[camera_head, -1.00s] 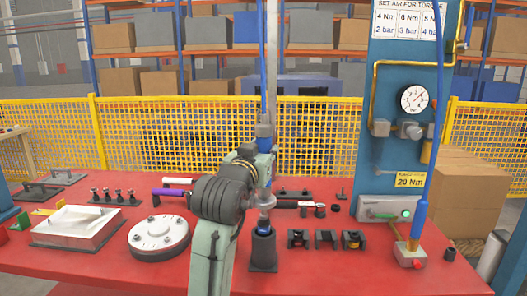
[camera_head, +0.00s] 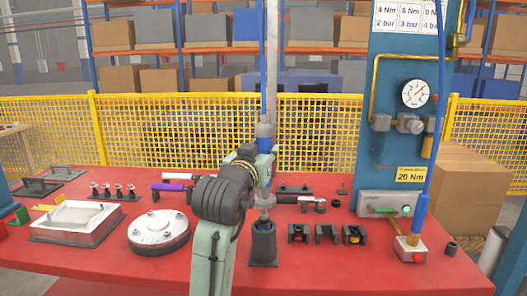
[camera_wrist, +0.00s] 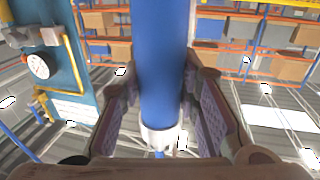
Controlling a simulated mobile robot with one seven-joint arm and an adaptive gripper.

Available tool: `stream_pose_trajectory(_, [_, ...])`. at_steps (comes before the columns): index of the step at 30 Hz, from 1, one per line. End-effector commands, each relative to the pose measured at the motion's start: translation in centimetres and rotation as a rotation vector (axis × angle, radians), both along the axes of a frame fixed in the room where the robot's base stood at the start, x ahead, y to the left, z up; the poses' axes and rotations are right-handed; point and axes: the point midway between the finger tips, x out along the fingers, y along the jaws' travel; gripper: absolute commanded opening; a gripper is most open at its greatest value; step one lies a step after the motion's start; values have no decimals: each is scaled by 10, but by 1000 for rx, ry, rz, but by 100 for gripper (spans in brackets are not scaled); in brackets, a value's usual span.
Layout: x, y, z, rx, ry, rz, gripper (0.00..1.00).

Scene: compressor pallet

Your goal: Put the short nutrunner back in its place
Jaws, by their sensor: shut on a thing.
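The short nutrunner (camera_head: 264,178) is a blue upright tool with a grey fitting at its top and a blue hose rising from it. My gripper (camera_head: 256,170) is shut on its blue body, which also fills the middle of the wrist view (camera_wrist: 160,70) between both fingers. A dark upright holder (camera_head: 264,246) stands on the red table directly below the nutrunner. The tool's grey lower end is at the holder's mouth; I cannot tell whether it is inside. My arm hides part of the tool.
Several small black blocks (camera_head: 326,234) stand right of the holder. A white round flange (camera_head: 158,232) and a white square part (camera_head: 76,221) lie left. A second blue tool (camera_head: 419,220) stands on a grey box at right. Bare red table (camera_head: 330,275) lies in front.

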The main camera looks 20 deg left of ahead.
Motion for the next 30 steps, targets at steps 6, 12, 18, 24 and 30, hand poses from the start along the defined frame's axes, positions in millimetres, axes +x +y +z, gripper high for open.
stream_pose_trajectory(6, [-1,0,-3,1,-5,0,0])
stream_pose_trajectory(12, [-1,0,-6,1,-5,0,0])
stream_pose_trajectory(18, [-1,0,-9,1,-5,0,0])
stream_pose_trajectory(24, [-1,0,-13,2,-5,0,0])
stream_pose_trajectory(30, [-1,0,-16,2,-5,0,0])
